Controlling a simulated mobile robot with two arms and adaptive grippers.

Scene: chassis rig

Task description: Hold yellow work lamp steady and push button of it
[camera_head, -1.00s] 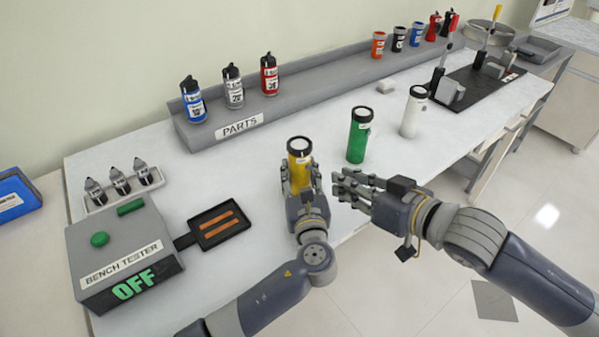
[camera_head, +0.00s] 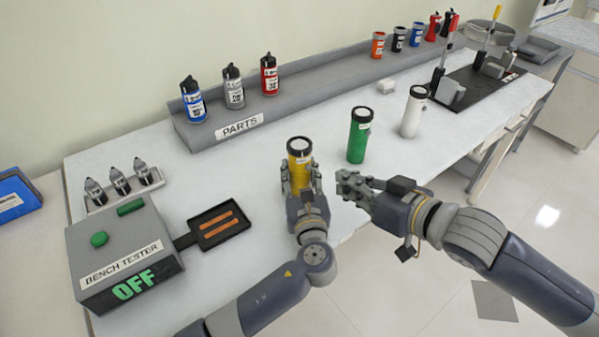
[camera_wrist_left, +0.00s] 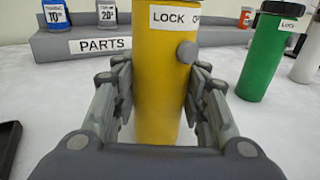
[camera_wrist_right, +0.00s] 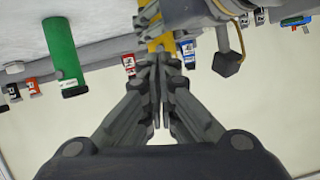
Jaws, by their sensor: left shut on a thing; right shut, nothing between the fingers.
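The yellow work lamp (camera_head: 299,165) stands upright on the bench, with a black-rimmed pale top. In the left wrist view the lamp (camera_wrist_left: 160,90) fills the middle and shows a LOCK label and a round grey button (camera_wrist_left: 187,52) on its side. My left gripper (camera_head: 300,182) is shut around the lamp's body, one finger on each side. My right gripper (camera_head: 345,185) is shut and empty, just right of the lamp and apart from it. In the right wrist view its fingers (camera_wrist_right: 158,65) are together, with part of the yellow lamp behind them.
A green lamp (camera_head: 358,138) and a white lamp (camera_head: 411,115) stand to the right. The bench tester (camera_head: 120,250), reading OFF, and a black tray (camera_head: 219,228) are at left. The PARTS shelf (camera_head: 330,88) with bottles runs behind. Bare bench lies between lamp and shelf.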

